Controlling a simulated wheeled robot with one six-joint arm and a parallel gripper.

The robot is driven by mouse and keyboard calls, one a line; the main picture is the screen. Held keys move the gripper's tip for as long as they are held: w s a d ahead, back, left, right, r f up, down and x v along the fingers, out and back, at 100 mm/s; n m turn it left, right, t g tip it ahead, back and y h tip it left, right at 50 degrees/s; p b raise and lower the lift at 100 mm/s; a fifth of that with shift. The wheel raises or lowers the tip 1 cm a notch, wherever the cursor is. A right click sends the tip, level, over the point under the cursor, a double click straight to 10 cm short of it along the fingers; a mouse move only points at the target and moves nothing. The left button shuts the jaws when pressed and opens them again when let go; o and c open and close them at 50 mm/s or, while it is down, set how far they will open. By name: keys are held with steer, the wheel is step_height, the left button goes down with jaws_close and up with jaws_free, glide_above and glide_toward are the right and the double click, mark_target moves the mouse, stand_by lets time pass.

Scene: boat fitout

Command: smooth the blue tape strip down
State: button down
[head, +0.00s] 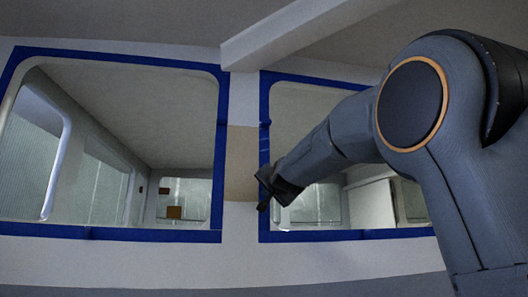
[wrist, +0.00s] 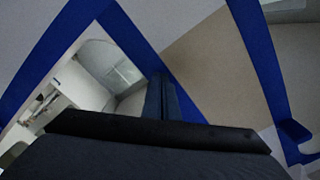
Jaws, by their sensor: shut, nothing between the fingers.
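Blue tape strips frame two window openings in the head view. The left vertical strip (head: 264,110) of the right window runs down beside my gripper (head: 264,190), whose dark tip overlaps its lower part. In the wrist view my gripper (wrist: 163,96) is shut and empty, its fingers standing in front of a slanting blue strip (wrist: 140,48) at a window edge. I cannot tell whether the fingertips touch the tape. Another blue strip (wrist: 260,62) runs down the right side, with a short blue piece (wrist: 295,130) jutting out near its lower end.
A beige panel (head: 240,163) lies between the two windows. The left window (head: 150,110) is bordered by blue tape. A pale beam (head: 300,28) crosses overhead. My arm covers much of the right window.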

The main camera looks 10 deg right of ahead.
steer(key=shift+f, duration=0.2)
step_height(320, 180, down, 3)
steer(key=b, duration=0.3)
steer(key=shift+w, duration=0.1)
stand_by(0.3)
steer(key=shift+f+b, duration=0.1)
steer(key=shift+b, duration=0.2)
steer(key=shift+f+b, duration=0.75)
steer(key=shift+f, duration=0.05)
